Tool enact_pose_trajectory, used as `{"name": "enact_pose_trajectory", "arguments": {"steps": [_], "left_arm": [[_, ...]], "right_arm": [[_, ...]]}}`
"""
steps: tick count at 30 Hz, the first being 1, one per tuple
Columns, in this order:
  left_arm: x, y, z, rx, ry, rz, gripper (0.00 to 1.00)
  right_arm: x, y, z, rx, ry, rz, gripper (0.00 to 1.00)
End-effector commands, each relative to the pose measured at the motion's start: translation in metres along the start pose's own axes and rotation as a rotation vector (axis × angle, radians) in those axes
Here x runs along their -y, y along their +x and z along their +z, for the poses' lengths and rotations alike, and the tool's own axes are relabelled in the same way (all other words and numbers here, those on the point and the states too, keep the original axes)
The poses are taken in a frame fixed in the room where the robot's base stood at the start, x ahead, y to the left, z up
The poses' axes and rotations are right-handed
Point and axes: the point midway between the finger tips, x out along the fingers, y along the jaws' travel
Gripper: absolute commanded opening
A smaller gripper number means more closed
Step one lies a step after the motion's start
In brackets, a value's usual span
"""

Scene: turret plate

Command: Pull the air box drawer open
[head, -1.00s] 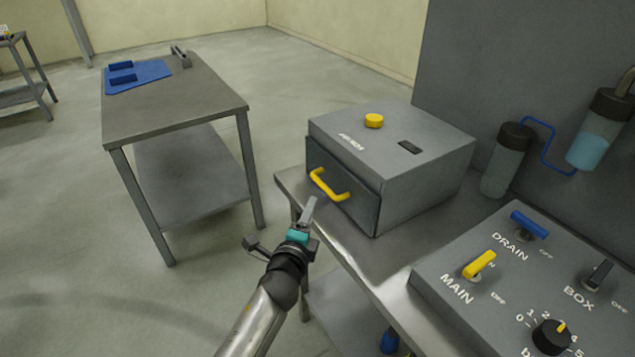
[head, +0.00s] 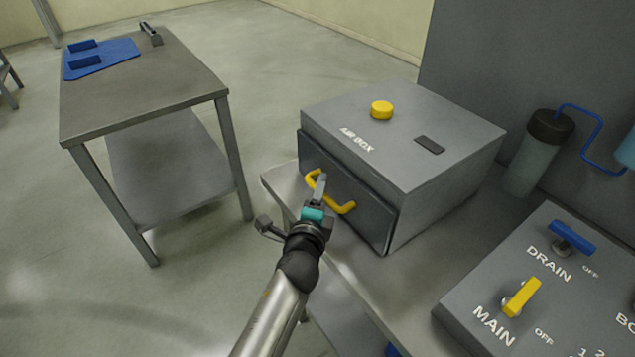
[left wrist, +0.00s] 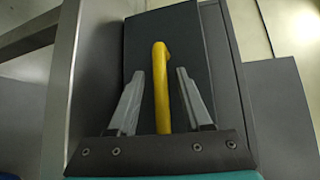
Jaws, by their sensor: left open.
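The grey air box (head: 400,140) stands on a metal bench, its dark drawer front (head: 365,215) facing left and flush with the box. A yellow handle (head: 343,208) is fixed across the drawer front. My left gripper (head: 295,205) is open in front of the handle, with one finger overlapping it in the head view. In the left wrist view the yellow handle (left wrist: 161,90) runs between the two open fingers, with a gap on each side. The drawer front (left wrist: 190,60) lies behind it. My right gripper is not in view.
A control panel (head: 470,285) with MAIN and DRAIN switches sits right of the box on the bench. A dark-capped cylinder (head: 538,150) stands behind. A separate metal table (head: 145,90) with a blue mat (head: 112,57) is at the left, with free floor between.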

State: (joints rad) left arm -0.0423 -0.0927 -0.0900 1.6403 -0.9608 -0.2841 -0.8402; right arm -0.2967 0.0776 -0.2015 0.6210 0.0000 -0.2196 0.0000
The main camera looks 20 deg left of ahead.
Motion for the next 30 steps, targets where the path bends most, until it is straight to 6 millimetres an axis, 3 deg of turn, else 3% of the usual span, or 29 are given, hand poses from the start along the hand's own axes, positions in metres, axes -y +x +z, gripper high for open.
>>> {"name": "enact_pose_trajectory", "arguments": {"steps": [11,24,30], "left_arm": [[0.0000,-0.0006,-0.0016,0.000,0.000,0.000,0.48],[0.0000,-0.0005,-0.0015,0.000,0.000,-0.001,0.00],[0.0000,-0.0004,-0.0014,0.000,0.000,-0.001,0.00]], "right_arm": [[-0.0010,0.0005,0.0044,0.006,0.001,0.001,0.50],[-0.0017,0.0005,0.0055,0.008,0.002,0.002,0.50],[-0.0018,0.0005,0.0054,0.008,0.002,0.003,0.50]]}}
